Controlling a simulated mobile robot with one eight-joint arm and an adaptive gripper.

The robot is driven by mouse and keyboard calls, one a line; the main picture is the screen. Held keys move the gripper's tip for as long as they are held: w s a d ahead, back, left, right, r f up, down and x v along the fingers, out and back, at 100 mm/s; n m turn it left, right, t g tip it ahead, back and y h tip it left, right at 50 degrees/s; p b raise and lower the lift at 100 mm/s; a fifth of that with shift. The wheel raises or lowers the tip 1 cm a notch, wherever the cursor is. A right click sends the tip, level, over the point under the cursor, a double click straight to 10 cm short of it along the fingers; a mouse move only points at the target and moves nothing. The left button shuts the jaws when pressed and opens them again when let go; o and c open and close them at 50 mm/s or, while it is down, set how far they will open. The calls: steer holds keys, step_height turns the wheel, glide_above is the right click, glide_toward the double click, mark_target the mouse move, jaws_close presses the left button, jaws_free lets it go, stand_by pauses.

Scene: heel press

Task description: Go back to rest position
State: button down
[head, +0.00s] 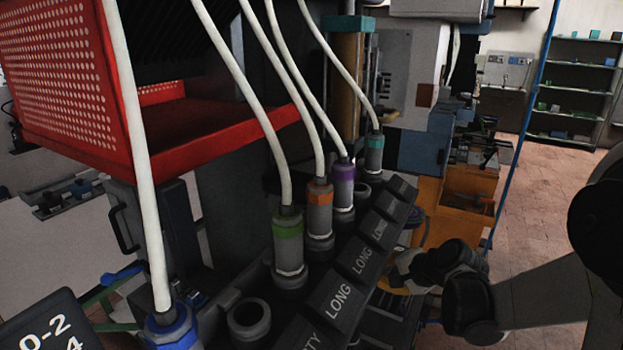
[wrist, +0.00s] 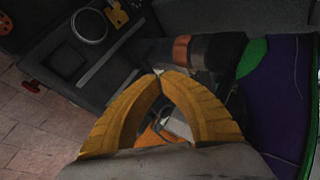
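In the wrist view my gripper (wrist: 158,76) has two yellow, ribbed fingers. Their tips come together and I see nothing clearly held between them. Below the tips, an orange and grey shape shows through the gap between the fingers. In the head view my arm reaches in from the right edge, with its wrist end just right of the row of dark labelled blocks. The fingers are not clear in that view. The blocks (head: 338,302) carry words such as "LONG". Behind them stand grey cylinders with green (head: 288,229), orange (head: 320,193), purple (head: 343,172) and teal (head: 375,140) bands.
White hoses rise from the banded cylinders. A blue-collared fitting (head: 173,331) stands at front left beside an empty grey socket (head: 249,322). A red perforated bin (head: 60,85) hangs at upper left. Tiled floor (head: 520,200) is open at right, before shelves (head: 575,90).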

steer(key=s+a+r+n+h, duration=0.1)
steer(key=s+r+n, duration=0.2)
steer(key=s, duration=0.5)
steer(key=s+a+r+n+h, duration=0.1)
steer(key=s+r+n+h, duration=0.1)
steer(key=s, duration=0.5)
steer(key=s+a+r+n+g+h, duration=0.1)
steer(key=s+r+n, duration=0.2)
steer(key=s+n, duration=0.3)
steer(key=shift+s+a+r+n, duration=0.15)
steer(key=shift+s+r+n, duration=0.2)
steer(key=shift+s, duration=0.95)
